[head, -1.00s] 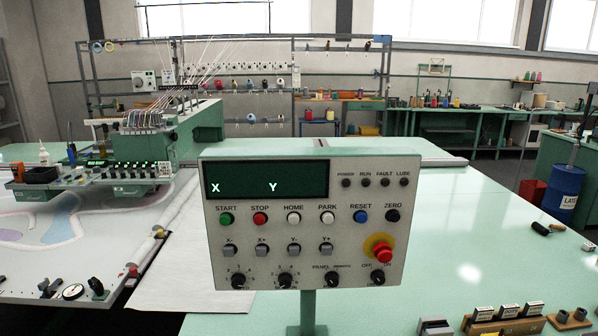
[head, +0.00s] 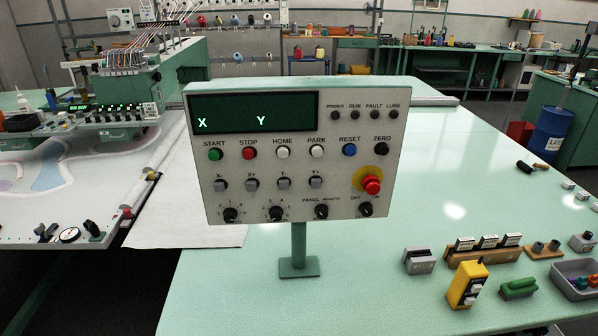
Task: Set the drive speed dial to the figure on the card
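The control panel (head: 340,190) stands upright on a post in the middle of the head view. Two black dials with number scales, a left dial (head: 230,215) and a right dial (head: 276,214), sit at its lower left. Their names and exact settings are too small to read. A PANEL/REMOTE knob (head: 321,211) and an OFF/ON knob (head: 366,209) sit to their right. I cannot make out a card with a figure. Neither of my grippers is in view.
The display (head: 255,110) shows X and Y without figures. A red mushroom button (head: 372,185) is at the panel's right. A yellow box (head: 467,285), a wooden rack (head: 482,255) and a grey tray (head: 580,285) are at the front right. The green tabletop (head: 400,290) has clear room.

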